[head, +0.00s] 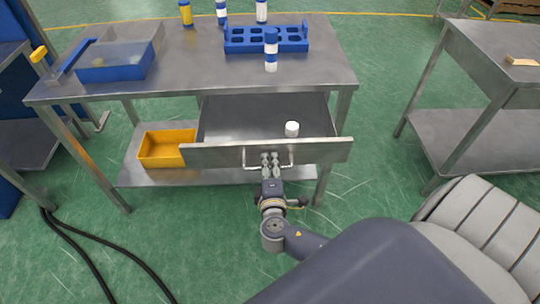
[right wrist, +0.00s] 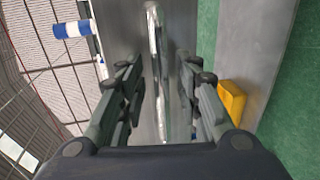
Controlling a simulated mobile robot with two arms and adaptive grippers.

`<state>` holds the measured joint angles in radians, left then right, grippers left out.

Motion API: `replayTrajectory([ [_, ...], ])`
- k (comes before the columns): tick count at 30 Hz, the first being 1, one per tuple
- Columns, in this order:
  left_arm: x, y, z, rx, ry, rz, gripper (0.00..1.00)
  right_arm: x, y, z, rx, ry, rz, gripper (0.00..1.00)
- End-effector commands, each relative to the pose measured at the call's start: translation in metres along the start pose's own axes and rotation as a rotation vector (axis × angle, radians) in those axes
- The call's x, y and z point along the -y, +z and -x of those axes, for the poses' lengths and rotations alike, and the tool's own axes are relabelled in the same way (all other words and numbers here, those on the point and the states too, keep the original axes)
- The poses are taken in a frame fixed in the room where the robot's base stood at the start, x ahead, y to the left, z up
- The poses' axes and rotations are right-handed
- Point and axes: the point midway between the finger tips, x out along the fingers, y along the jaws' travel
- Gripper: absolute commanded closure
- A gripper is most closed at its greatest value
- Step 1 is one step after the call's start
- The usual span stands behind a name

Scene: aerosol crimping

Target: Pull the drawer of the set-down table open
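The set-down table (head: 190,75) is a grey metal table, and its drawer (head: 230,120) stands pulled out toward me. A small white cylinder (head: 292,129) stands inside it. The drawer front has a bar handle (head: 250,166). My right gripper (head: 270,162) is at the middle of this handle. In the right wrist view the handle (right wrist: 155,60) runs between the two fingers of my right gripper (right wrist: 160,90), with a visible gap on both sides. The fingers are open around the bar. My left gripper is not in view.
On the tabletop are a blue rack (head: 265,40), a blue bin (head: 110,70) and several cans, one a blue-and-white can (head: 271,50). A yellow bin (head: 165,147) sits on the lower shelf. Another metal table (head: 490,60) stands at right. Green floor is free between the tables.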

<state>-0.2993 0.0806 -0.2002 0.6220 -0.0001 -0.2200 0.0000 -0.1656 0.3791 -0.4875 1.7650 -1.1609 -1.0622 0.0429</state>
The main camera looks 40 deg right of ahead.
Motion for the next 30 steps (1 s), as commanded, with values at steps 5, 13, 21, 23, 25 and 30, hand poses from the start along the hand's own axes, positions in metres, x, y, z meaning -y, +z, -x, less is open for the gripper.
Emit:
replayTrajectory([
  [5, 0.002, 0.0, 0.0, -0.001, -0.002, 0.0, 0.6, 0.001, 0.0, 0.005, -0.001, -0.002, 0.0, 0.69],
  [13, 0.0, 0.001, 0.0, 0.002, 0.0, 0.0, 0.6, 0.002, 0.0, 0.052, -0.001, -0.006, -0.001, 0.69],
  [21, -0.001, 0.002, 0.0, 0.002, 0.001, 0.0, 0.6, 0.001, 0.0, 0.103, -0.001, -0.004, -0.001, 0.69],
  [23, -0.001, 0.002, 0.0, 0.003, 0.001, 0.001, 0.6, 0.001, 0.0, 0.11, 0.0, -0.003, -0.001, 0.69],
  [25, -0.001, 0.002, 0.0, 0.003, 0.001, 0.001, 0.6, 0.001, 0.0, 0.116, 0.001, -0.002, 0.0, 0.69],
  [30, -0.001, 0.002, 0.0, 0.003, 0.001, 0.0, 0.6, 0.0, 0.0, 0.12, 0.001, 0.0, 0.0, 0.69],
])
